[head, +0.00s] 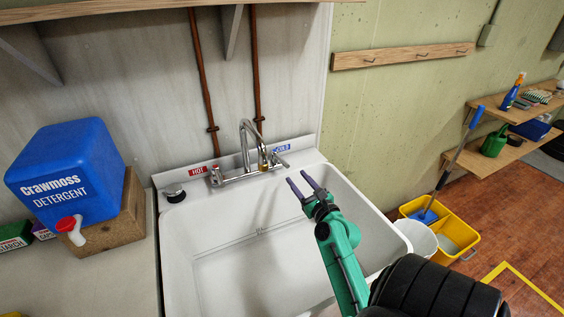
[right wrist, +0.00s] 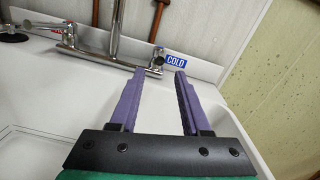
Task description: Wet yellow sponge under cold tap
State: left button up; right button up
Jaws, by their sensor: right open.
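The white sink (head: 225,250) has a chrome tap (head: 246,135) with a curved spout at its back. A red HOT label (head: 198,170) and a blue COLD label (head: 282,148) mark its sides. The cold tap handle (head: 280,160) also shows in the right wrist view (right wrist: 157,60). No running water is visible. My right gripper (head: 297,177) is open and empty above the sink's right side, pointing at the cold handle and a little short of it. Its purple fingers (right wrist: 160,75) are apart in the right wrist view. I cannot make out a yellow sponge. My left gripper is out of view.
A blue detergent container (head: 68,170) with a red-and-white spigot stands on a wooden block left of the sink. A yellow mop bucket (head: 462,232) and a white bucket (head: 418,238) stand right of it. Wooden shelves (head: 510,150) are farther right. The basin looks clear.

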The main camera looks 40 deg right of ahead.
aim_at(278, 155)
jog(key=x, duration=1.1)
jog(key=shift+w+d+f+p, duration=0.1)
jog(key=shift+w+d+p, duration=0.05)
jog(key=shift+w+p, duration=0.15)
grip_shut()
dwell(0.6)
